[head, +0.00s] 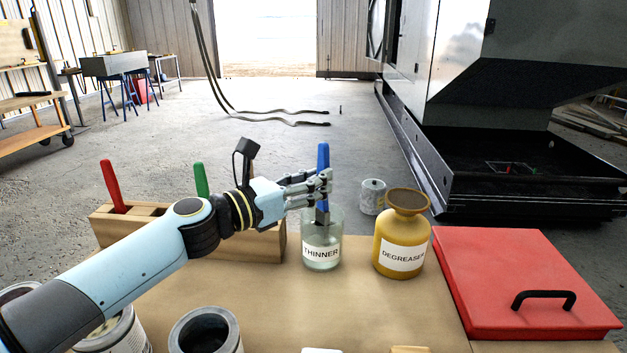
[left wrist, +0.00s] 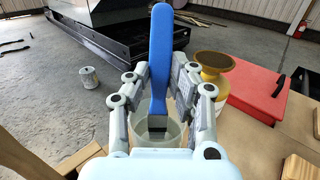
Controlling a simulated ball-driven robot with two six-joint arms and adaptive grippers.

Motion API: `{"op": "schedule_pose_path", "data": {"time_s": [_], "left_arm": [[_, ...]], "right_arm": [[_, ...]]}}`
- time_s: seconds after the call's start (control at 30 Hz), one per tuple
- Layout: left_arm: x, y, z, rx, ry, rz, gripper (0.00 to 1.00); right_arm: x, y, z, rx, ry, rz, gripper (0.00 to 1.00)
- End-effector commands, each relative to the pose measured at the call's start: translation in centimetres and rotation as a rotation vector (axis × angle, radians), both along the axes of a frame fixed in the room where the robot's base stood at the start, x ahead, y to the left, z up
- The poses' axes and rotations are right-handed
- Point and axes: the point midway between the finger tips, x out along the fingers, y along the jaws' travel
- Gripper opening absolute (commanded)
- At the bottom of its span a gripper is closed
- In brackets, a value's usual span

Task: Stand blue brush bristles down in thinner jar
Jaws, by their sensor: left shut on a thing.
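The blue brush (head: 323,160) stands upright with its handle up, in my left gripper (head: 318,188). My left gripper is shut on the handle, one finger on each side, as the left wrist view (left wrist: 160,95) also shows. The brush's lower part is inside the mouth of the clear glass jar labelled THINNER (head: 322,250). The jar stands on the table; its rim also shows below the brush in the left wrist view (left wrist: 172,132). The bristles are hard to make out, and I cannot tell whether they touch the jar's bottom. My right gripper is not in view.
A yellow DEGREASER bottle (head: 402,245) stands just right of the jar. A red case (head: 500,270) lies further right. A wooden holder (head: 265,245) with a red-handled brush (head: 112,185) and a green-handled brush (head: 201,179) is at left. Open cans (head: 205,330) stand in front.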

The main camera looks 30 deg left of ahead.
Motion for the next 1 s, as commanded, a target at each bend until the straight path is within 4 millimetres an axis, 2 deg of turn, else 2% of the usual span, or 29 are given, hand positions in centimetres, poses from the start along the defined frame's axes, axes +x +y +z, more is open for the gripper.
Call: {"op": "schedule_pose_path", "data": {"time_s": [0.03,0.2,0.23,0.57,0.87,1.0], "left_arm": [[0.0,0.0,0.0,0.000,0.000,0.000,0.25],[0.0,0.0,0.0,0.000,0.000,0.000,0.47],[0.0,0.0,0.0,0.000,0.000,0.000,0.48],[-0.6,0.2,-0.1,0.003,0.001,0.000,0.48],[-4.9,1.8,-0.2,0.002,0.005,-0.002,0.48],[-6.0,2.3,-0.2,0.000,0.001,-0.001,0.48]], "right_arm": [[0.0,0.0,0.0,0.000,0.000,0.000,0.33],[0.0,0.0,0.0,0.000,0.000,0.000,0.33],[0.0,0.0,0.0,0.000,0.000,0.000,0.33],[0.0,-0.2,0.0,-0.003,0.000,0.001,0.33],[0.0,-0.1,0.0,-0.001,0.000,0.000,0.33],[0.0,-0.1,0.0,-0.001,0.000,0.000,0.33]]}}
